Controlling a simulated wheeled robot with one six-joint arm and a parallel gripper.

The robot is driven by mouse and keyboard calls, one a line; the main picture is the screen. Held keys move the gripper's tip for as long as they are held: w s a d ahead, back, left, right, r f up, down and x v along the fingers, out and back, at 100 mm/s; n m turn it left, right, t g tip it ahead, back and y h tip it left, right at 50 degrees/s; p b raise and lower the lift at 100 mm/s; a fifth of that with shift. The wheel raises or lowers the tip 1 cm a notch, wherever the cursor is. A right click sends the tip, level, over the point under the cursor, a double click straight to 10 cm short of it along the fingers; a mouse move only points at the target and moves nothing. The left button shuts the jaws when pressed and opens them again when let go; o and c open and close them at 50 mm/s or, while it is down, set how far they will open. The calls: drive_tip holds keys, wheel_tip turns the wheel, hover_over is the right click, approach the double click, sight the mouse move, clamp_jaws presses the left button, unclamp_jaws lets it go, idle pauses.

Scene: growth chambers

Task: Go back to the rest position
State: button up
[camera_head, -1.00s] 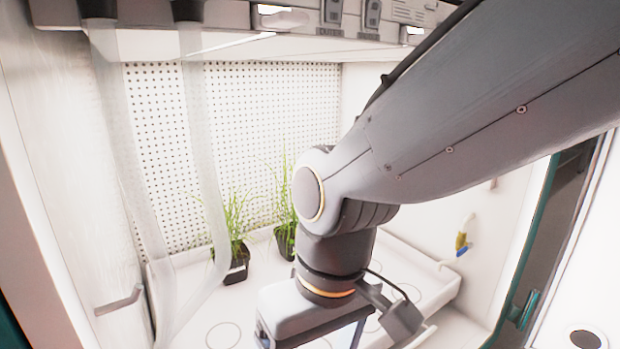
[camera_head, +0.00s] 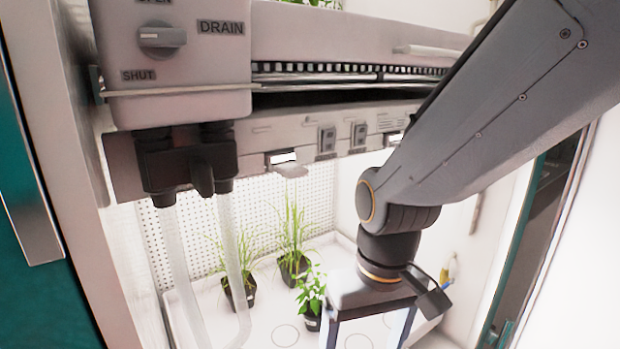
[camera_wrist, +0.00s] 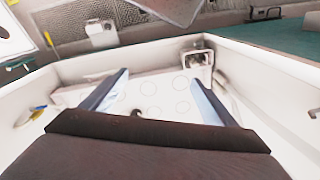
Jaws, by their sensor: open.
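My gripper (camera_head: 368,336) hangs below my wrist at the right of the lower chamber in the head view. Its fingers run down to the bottom edge there. In the wrist view the gripper (camera_wrist: 156,78) has its two fingers wide apart with nothing between them. Below it is a white tray (camera_head: 285,338) marked with circles. Three green plants in dark pots stand left of my gripper: one at the left (camera_head: 240,293), one at the back (camera_head: 294,266) and a leafy one in front (camera_head: 312,320), closest to my gripper.
A grey shelf edge (camera_head: 260,130) crosses above the lower chamber, left of my arm. A drain box (camera_head: 180,65) with a knob sits at upper left, with clear tubes (camera_head: 180,275) hanging below. A teal-edged door frame (camera_head: 500,335) stands at the right.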

drive_tip(key=s+d+r+m+p, duration=0.2)
drive_tip(key=d+r+m+p, duration=0.1)
drive_tip(key=d+r+p, duration=0.8)
wheel_tip(320, 180, up, 3)
drive_tip(key=p, duration=0.6)
drive_tip(key=shift+s+d+h+p, duration=0.2)
drive_tip(key=shift+h+p, duration=0.1)
drive_tip(key=shift+h, duration=0.1)
drive_tip(key=shift+r, duration=0.1)
